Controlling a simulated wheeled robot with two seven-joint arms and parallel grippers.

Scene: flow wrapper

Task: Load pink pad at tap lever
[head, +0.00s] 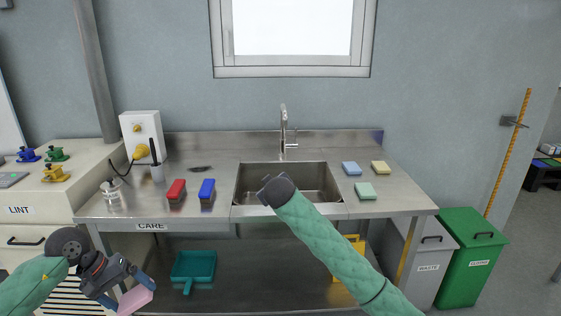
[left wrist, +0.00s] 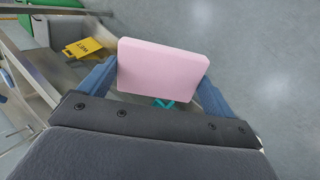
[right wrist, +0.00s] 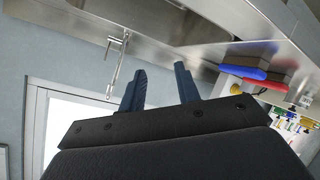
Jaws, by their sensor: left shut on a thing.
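My left gripper (head: 128,286) is at the lower left of the head view, in front of the counter and below its top. It is shut on the pink pad (head: 136,298), a flat rounded block. The pad (left wrist: 162,68) sits between the blue fingers in the left wrist view. The tap (head: 284,128) stands behind the sink, with its lever (head: 292,145) on the right side. My right arm reaches over the sink's front edge; its fingers are hidden in the head view. In the right wrist view my right gripper (right wrist: 160,88) is open and empty, and the tap (right wrist: 117,62) shows beyond it.
The sink (head: 310,184) is empty. Blue, yellow and green pads (head: 365,190) lie right of it. A teal dustpan (head: 193,266) is on the lower shelf. Bins (head: 470,256) stand at right.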

